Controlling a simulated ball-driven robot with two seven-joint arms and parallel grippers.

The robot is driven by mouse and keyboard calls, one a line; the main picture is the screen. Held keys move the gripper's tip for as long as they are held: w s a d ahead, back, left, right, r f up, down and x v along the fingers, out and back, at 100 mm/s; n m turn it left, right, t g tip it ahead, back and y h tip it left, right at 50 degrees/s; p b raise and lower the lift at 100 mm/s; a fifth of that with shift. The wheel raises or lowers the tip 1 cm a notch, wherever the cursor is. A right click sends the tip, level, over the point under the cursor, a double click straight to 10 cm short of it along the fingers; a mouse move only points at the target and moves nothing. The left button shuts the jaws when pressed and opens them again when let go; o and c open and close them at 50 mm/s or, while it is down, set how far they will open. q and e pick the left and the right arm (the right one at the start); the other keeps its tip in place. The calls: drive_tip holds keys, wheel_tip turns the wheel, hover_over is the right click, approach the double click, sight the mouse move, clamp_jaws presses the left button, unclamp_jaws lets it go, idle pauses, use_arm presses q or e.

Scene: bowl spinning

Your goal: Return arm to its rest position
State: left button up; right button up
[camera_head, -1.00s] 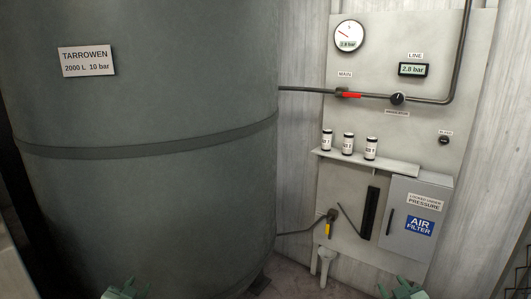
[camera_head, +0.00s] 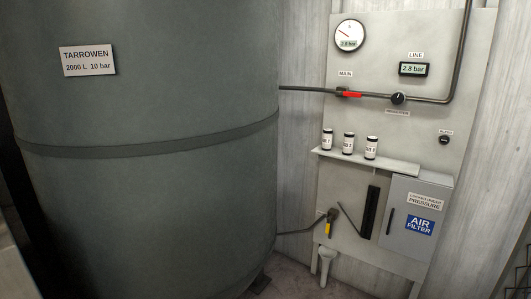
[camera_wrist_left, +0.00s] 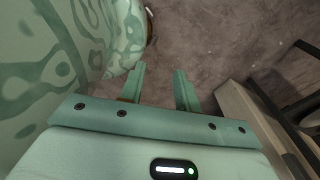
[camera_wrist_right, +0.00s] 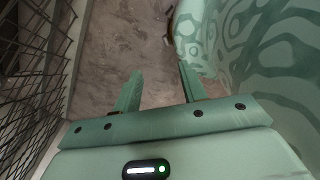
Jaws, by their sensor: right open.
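My left gripper (camera_wrist_left: 160,70) shows in the left wrist view with its two green fingers apart and nothing between them. It hangs above the floor (camera_wrist_left: 220,45), beside a green patterned part of my own body. My right gripper (camera_wrist_right: 157,72) shows in the right wrist view, also with its fingers apart and empty above the floor. Neither gripper and neither arm shows in the head view.
A large grey tank (camera_head: 150,200) fills the left of the head view. A wall panel (camera_head: 345,185) carries a gauge, a red-handled valve (camera_head: 352,95), a shelf with three canisters (camera_head: 348,143) and an air filter box (camera_head: 412,225). Wire mesh (camera_wrist_right: 30,80) stands left of my right gripper.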

use_arm(q)
drive_tip(key=s+d+g, duration=0.1)
drive_tip(key=s, duration=0.6)
use_arm(e)
drive_tip(key=s+a+g, duration=0.1)
drive_tip(key=s, duration=0.6)
